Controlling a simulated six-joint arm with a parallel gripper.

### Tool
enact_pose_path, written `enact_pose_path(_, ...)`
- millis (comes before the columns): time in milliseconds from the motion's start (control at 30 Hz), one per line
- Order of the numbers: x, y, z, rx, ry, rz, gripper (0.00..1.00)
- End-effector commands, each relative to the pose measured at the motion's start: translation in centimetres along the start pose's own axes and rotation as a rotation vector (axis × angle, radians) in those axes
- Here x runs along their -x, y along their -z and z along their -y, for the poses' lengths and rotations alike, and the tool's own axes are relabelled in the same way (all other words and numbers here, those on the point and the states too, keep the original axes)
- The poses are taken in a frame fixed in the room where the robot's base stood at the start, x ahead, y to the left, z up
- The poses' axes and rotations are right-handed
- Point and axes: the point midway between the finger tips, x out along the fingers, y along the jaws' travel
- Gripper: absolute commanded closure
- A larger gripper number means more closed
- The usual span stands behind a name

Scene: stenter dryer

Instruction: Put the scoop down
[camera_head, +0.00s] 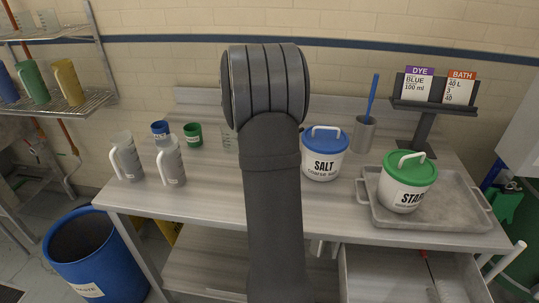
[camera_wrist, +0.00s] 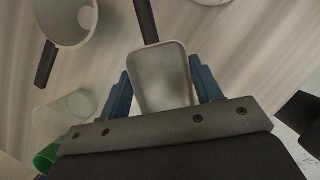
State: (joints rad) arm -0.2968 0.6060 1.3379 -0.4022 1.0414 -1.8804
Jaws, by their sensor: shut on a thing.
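The scoop (camera_wrist: 162,78) shows in the wrist view as a pale grey, rounded-square bowl with a dark handle pointing to the top of the picture. My gripper (camera_wrist: 162,88) is shut on it, with one blue finger at each side of the bowl. The worktable (camera_head: 225,208) spreads under it as a pale streaked surface in the wrist view. I cannot tell whether the scoop touches the table. In the head view my arm hides both gripper and scoop.
Two grey jugs (camera_head: 127,158), a blue cup, a green cup (camera_head: 193,134) and a clear beaker (camera_head: 228,141) stand left. The salt tub (camera_head: 322,165) stands right of my arm. The starch tub (camera_head: 409,193) sits on a metal tray (camera_head: 452,212). The table's front left is clear.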

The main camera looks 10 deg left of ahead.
Motion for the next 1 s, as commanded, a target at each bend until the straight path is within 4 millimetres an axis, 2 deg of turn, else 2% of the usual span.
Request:
enact_pose_path(233, 3.9, -2.0, 0.9, -0.065, 0.024, 0.002, 0.71)
enact_pose_path(433, 9.0, -4.6, 4.3, -0.268, 0.107, 0.002, 0.71)
enact_pose_path(667, 8.2, -5.0, 5.8, -0.567, 0.238, 0.0, 0.71)
enact_pose_path(1000, 7.6, -5.7, 8.4, -1.109, 0.464, 0.0, 0.71)
